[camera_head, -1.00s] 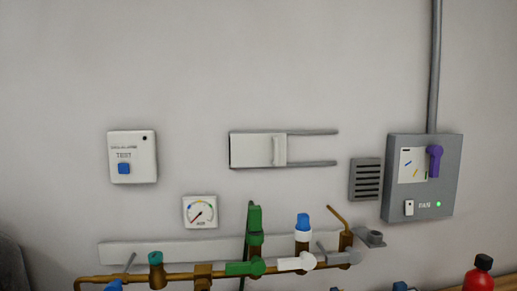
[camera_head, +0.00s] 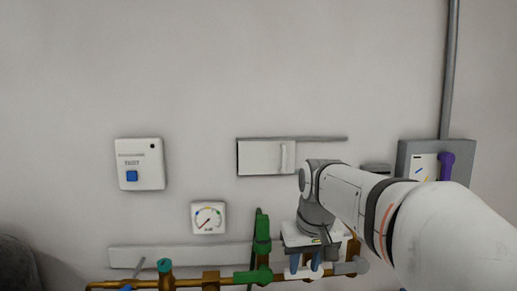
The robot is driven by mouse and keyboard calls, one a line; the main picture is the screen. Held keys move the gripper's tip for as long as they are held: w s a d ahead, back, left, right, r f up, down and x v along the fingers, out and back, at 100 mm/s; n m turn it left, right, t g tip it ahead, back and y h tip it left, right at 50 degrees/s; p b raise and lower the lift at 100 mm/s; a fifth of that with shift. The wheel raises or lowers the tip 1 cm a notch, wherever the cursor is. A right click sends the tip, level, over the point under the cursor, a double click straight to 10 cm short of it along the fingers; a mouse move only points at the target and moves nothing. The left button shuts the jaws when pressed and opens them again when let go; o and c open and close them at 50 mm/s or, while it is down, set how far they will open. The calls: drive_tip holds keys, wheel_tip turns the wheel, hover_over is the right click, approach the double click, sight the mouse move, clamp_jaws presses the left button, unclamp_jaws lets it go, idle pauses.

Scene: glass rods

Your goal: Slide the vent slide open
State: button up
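The vent slide (camera_head: 262,158) is a pale flat panel on the wall, with an upright bar handle (camera_head: 284,157) near its right edge. It sits at the left end of its rails, and the upper rail (camera_head: 325,139) runs on to the right past it. The lower rail is mostly hidden by my arm. My gripper (camera_head: 307,267) points down, below and right of the slide, in front of the pipework. Its two blue fingers appear spread apart with nothing seen between them. It is not touching the handle.
A brass pipe (camera_head: 190,283) with several valves runs along the bottom. A test box (camera_head: 139,164) and a round gauge (camera_head: 208,217) are on the wall at left. A grey switch box (camera_head: 425,160) at right is partly hidden by my arm. The wall above is clear.

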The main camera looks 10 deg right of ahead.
wheel_tip(320, 180, up, 23)
drive_tip(key=n+t+p, duration=0.1)
drive_tip(key=p, duration=0.7)
hover_over(285, 157)
drive_tip(key=s, duration=0.3)
drive_tip(key=shift+n+y, duration=0.3)
drive_tip(key=x, duration=0.5)
drive_tip(key=b+x, duration=0.1)
drive_tip(key=x, duration=0.1)
drive_tip(key=shift+w+d+f, duration=0.15)
drive_tip(key=shift+w+d, duration=0.05)
drive_tip(key=shift+w, duration=0.3)
clamp_jaws()
